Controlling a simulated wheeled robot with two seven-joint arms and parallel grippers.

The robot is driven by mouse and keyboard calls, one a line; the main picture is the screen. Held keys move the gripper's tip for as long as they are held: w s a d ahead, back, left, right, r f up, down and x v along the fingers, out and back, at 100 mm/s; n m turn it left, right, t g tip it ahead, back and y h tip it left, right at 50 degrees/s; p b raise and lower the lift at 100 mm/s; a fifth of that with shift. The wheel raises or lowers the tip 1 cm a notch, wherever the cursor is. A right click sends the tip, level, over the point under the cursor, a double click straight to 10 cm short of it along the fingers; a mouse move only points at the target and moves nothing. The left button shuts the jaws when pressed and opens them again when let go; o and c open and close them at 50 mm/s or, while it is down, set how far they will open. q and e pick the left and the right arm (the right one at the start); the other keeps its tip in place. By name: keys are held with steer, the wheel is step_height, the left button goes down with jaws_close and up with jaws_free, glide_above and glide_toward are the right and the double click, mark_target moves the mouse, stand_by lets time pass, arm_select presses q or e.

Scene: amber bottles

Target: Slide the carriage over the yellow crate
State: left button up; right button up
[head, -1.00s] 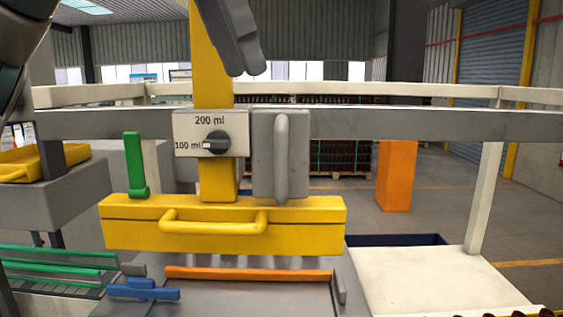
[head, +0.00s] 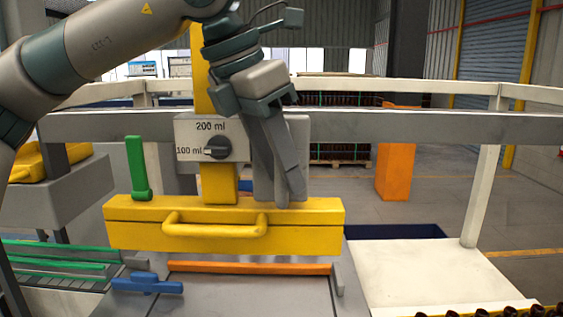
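The carriage rides on the grey rail. It has a yellow column (head: 204,75), a dial plate (head: 186,134) with the knob pointing at 100 ml, a grey block (head: 300,130) and a wide yellow bar (head: 130,224) with a front handle. My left gripper (head: 288,195) points down in front of the grey block, over its upright grip. The fingers hide that grip, and I cannot tell whether they are closed on it. My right gripper is not in view.
The grey rail (head: 400,127) crosses the view on both sides of the carriage. A green lever (head: 139,170) stands on the yellow bar. Below are an orange bar (head: 250,268) and a blue handle (head: 146,285). An orange post (head: 394,170) stands behind at the right.

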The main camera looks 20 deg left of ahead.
arm_select(q)
steer(key=shift+w+d+f, duration=0.1)
steer(key=shift+f, duration=0.25)
jaws_close()
steer(key=shift+d, duration=0.15)
